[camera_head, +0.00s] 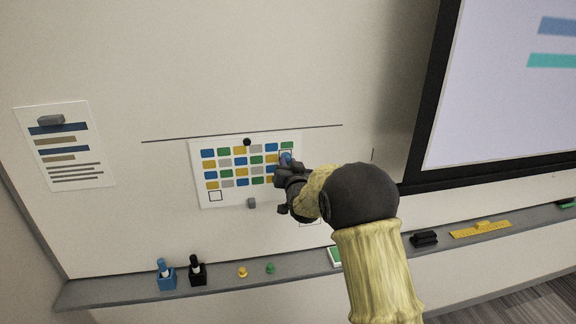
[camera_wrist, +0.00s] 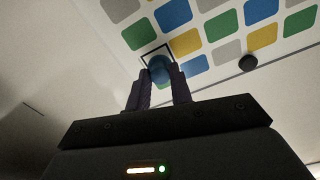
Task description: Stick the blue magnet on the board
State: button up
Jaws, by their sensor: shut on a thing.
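The blue magnet (camera_wrist: 159,68) is round and sits between my gripper's (camera_wrist: 158,88) two fingertips in the wrist view. My gripper is shut on it. In the head view my gripper (camera_head: 287,163) is at the right edge of the chart sheet on the whiteboard (camera_head: 330,60), and a bit of blue shows at its tips. In the wrist view the magnet overlaps a black-outlined square (camera_wrist: 157,50) on the sheet. I cannot tell whether the magnet touches the board.
The chart sheet (camera_head: 203,197) has coloured cells, a black magnet (camera_head: 247,142) and a grey magnet (camera_head: 251,203). Below, the tray ledge (camera_head: 105,292) holds blue (camera_head: 167,277) and black (camera_head: 197,272) holders, yellow (camera_head: 242,272) and green (camera_head: 270,268) magnets, and a black eraser (camera_head: 424,238). A screen (camera_head: 500,100) stands right.

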jog(key=shift+w+a, duration=0.1)
jog(key=shift+w, duration=0.25)
dwell(0.4)
jog(key=o, duration=1)
jog(key=shift+o, duration=0.4)
jog(key=o, duration=0.5)
jog(key=shift+c, duration=0.2)
jog(key=shift+s, duration=0.15)
jog(key=b+v, duration=0.5)
jog(key=v, duration=0.2)
jog(key=shift+s+b, duration=0.3)
jog(key=shift+s, duration=0.1)
